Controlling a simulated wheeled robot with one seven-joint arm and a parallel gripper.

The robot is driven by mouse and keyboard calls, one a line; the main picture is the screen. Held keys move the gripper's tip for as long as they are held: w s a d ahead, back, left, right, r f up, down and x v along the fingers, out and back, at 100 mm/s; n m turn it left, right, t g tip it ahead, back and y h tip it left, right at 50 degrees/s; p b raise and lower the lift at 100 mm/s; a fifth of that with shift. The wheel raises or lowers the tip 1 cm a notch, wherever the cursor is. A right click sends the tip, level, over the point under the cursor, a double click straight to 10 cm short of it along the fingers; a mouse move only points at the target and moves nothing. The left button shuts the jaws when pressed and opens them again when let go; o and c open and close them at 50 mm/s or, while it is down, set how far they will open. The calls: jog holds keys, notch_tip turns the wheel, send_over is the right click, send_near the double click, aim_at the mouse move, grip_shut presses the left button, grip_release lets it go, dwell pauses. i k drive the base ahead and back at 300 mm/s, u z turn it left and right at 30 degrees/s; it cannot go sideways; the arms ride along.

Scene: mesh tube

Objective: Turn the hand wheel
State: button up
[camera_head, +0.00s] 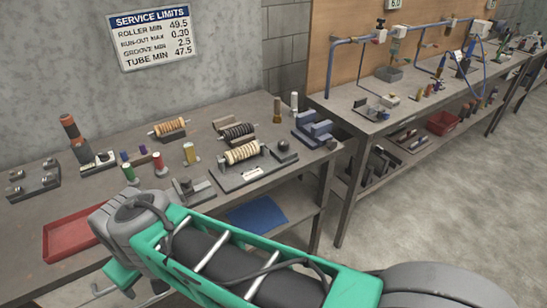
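I cannot make out a clear hand wheel. A grey stand (232,180) near the bench's front edge holds a pale ribbed roller (241,153). A dark rounded part (285,146) sits at its right end; it is too small to tell whether it is the wheel. My green arm crosses the front of the view, and its grey joint is over the bench's front left, apart from the stand. My gripper's fingers cannot be seen.
The bench (40,225) also holds a dark roller (238,131), a tan roller (171,127), blue blocks (313,128), small coloured cylinders and a red tray (70,238). A second bench (345,97) with blue pipework stands at right. Open floor lies at far right.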

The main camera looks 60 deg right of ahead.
aim_at(283, 145)
jog(key=z, duration=3)
jog(key=i, duration=0.9)
jog(key=u, duration=4.15)
